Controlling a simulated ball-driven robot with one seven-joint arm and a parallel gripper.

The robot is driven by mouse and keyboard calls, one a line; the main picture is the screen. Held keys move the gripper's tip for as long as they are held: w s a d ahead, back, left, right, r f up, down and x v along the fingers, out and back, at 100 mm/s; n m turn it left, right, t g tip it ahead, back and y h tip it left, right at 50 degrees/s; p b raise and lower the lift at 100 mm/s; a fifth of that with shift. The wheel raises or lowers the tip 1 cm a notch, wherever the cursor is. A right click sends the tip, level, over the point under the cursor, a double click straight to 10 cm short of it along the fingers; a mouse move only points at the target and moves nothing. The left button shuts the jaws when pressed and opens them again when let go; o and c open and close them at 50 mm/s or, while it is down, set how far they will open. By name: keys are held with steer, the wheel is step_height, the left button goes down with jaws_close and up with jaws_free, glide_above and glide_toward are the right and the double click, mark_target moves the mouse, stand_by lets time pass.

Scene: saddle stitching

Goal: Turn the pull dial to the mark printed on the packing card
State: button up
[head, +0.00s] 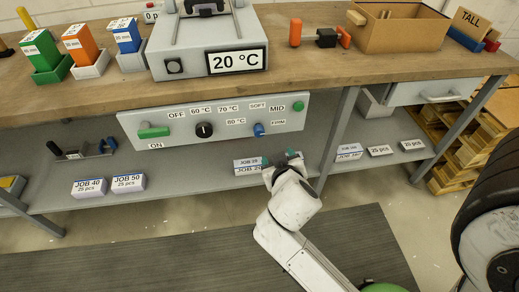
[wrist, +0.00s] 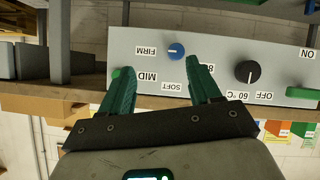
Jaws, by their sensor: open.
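A blue dial (head: 259,129) sits on the grey control panel (head: 180,142), with the printed words SOFT, MID and FIRM around it. In the wrist view the blue dial (wrist: 176,50) appears just beyond my fingertips, and a small light mark on it seems to face FIRM. My gripper (head: 283,160) is below and right of the dial in the head view. In the wrist view my gripper (wrist: 160,66) is open, its two green fingers apart with nothing between them.
The panel also carries a black temperature knob (head: 204,130), a green ON/OFF lever (head: 153,132) and a green button (head: 298,106). Labelled job boxes (head: 89,188) lie on the lower shelf (head: 205,183). The wooden bench top (head: 330,80) overhangs the panel.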

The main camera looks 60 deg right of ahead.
mark_target(260, 134)
steer(key=w+d+f+t+h+b, duration=0.1)
steer(key=w+d+b, duration=0.2)
steer(key=w+d+f+t+h+b, duration=0.1)
steer(key=w+d+f+t+b, duration=0.1)
steer(key=w+d+b, duration=0.1)
steer(key=w+d+f+t+h+b, duration=0.1)
steer(key=w+d+h+b, duration=0.1)
steer(key=w+d+b, duration=0.2)
steer(key=shift+w+f+n+b, duration=0.3)
steer(key=shift+w+b, duration=0.25)
steer(key=shift+b, duration=0.1)
steer(key=c, duration=1)
